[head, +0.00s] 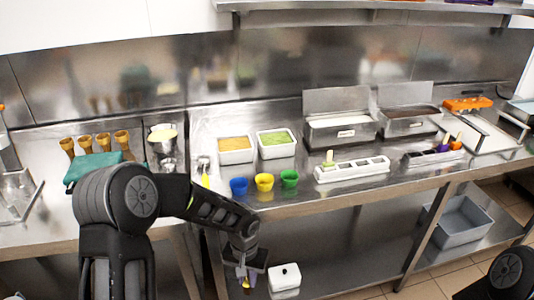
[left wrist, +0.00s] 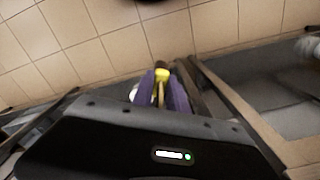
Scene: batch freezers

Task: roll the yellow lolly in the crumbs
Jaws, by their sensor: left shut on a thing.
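My left gripper (head: 245,278) hangs low in front of the bench edge, pointing down. In the left wrist view its purple fingers (left wrist: 176,92) are shut on a pale stick with a yellow piece at its far end, the yellow lolly (left wrist: 162,75). A bit of its yellow (head: 246,284) shows below the fingers in the head view. On the bench stand a white tub with orange filling (head: 236,144) and one with green filling (head: 276,139). Behind are lidded steel pans with white (head: 339,121) and dark brown (head: 408,113) contents. I cannot tell which holds crumbs. My right gripper is out of view.
Blue, yellow and green cups (head: 264,182) stand near the front edge. A white lolly holder (head: 352,172) and a second holder (head: 433,158) are farther right. Cones (head: 101,142) and a teal cloth (head: 93,166) are left. A white box (head: 284,277) sits below the bench.

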